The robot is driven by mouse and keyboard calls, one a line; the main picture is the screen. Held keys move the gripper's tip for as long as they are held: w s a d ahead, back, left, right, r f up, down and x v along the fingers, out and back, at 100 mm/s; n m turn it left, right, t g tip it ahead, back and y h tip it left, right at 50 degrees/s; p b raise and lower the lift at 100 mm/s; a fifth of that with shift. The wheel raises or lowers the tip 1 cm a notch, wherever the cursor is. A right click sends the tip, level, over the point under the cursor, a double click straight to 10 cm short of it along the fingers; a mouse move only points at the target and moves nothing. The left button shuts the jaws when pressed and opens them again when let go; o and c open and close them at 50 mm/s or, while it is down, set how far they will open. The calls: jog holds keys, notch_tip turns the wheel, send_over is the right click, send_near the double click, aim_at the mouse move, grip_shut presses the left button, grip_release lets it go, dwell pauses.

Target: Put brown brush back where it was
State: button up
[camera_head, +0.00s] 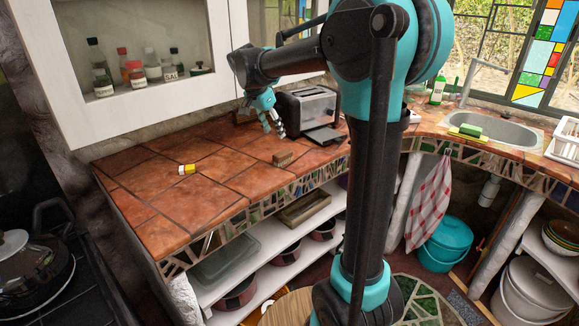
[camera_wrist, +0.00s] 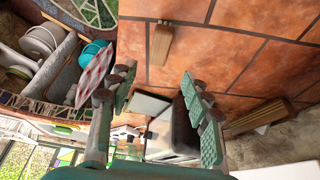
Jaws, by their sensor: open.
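My gripper (camera_head: 272,124) is open and empty above the counter, beside the toaster and behind the brush. In the wrist view its two fingers (camera_wrist: 158,88) stand wide apart with bare tile and part of the toaster showing between them.
The metal toaster (camera_head: 308,108) stands close to my gripper. A brown wooden object (camera_wrist: 258,117) is near the wall. A small yellow and red item (camera_head: 187,169) lies on the left counter, with clear tile around it. The sink (camera_head: 495,135) is at right.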

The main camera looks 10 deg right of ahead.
jog(key=s+d+f+n+y, duration=0.2)
jog(key=s+d+f+n, duration=0.2)
jog(key=s+f, duration=0.7)
jog(key=s+d+f+n+t+y, duration=0.1)
jog(key=s+d+f+n, duration=0.2)
jog(key=s+f+n, duration=0.3)
jog(key=s+f, duration=0.5)
jog(key=s, duration=0.5)
jog(key=shift+s+d+f+n+y, duration=0.2)
jog(key=shift+s+d+n+y, duration=0.15)
jog(key=shift+s+n+y, duration=0.05)
